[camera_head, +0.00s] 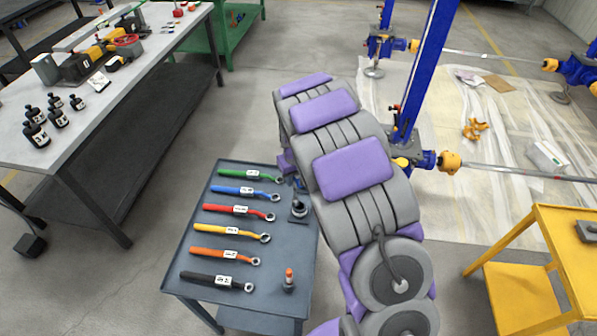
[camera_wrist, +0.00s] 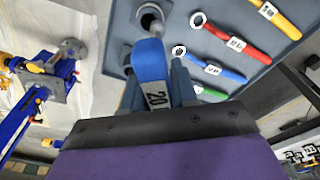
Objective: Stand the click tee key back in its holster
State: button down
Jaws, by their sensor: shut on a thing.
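My gripper (camera_wrist: 157,80) is shut on the blue click tee key (camera_wrist: 150,62). The key has a rounded blue end and a white label reading 20; its lower part is hidden. An empty-looking round holster (camera_wrist: 150,18) on a dark base lies just beyond the key in the wrist view. In the head view the holster (camera_head: 299,208) stands at the tray's right edge, beside my arm. The key appears above the table, apart from the holster's mouth, though the exact gap cannot be told. My arm mostly hides the gripper in the head view.
A grey table (camera_head: 215,285) holds a row of coloured wrenches, including a red one (camera_head: 238,211). A workbench (camera_head: 85,110) is at left, a yellow cart (camera_head: 550,260) at right, blue screw jacks (camera_head: 425,75) behind.

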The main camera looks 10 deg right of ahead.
jog(key=d, duration=0.1)
jog(key=d+f+p, duration=0.1)
jog(key=shift+d+f, duration=0.1)
jog(key=shift+d, duration=0.3)
dwell(2.3)
jog(key=shift+a, duration=0.1)
jog(key=shift+a+p, duration=0.3)
jog(key=shift+a, duration=0.45)
jog(key=shift+d+p, duration=0.3)
dwell(0.5)
jog(key=shift+f, duration=0.1)
